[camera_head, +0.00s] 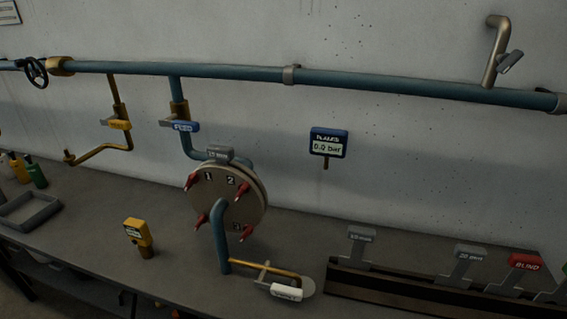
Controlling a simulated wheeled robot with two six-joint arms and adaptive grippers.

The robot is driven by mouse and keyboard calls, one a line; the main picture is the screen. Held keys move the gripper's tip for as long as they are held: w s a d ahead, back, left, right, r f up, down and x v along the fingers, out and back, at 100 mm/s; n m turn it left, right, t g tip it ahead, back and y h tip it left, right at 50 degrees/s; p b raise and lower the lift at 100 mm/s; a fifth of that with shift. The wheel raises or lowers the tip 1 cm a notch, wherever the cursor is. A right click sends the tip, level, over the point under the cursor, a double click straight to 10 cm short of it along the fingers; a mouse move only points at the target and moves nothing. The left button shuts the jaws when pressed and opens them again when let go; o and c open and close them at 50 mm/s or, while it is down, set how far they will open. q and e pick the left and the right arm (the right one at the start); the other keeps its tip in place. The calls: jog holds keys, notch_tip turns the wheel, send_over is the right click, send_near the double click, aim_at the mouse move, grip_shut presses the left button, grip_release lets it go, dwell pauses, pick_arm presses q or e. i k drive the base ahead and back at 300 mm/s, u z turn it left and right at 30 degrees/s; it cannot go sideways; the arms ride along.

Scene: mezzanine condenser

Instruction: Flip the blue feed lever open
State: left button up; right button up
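The blue feed lever (183,126) sits on a blue vertical pipe (176,92) that drops from the long wall pipe, left of the middle of the head view. Its tag is blue with white lettering, and a grey bar runs to the left from it. Below, the pipe bends toward a round flange (226,194) with several red-handled clamps. Neither of my grippers shows in this view, and nothing touches the lever.
A yellow-tagged lever (119,124) hangs left of it. A gauge (328,143) reading about 0.0 bar is on the wall. The bench holds a yellow device (138,237), a grey tray (29,210), a white-tagged lever (286,292) and a rack (400,289) with tagged plates.

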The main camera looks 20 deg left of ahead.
aim_at(191, 126)
jog(key=u, duration=1.1)
jog(key=i, duration=0.55)
jog(key=z, duration=0.35)
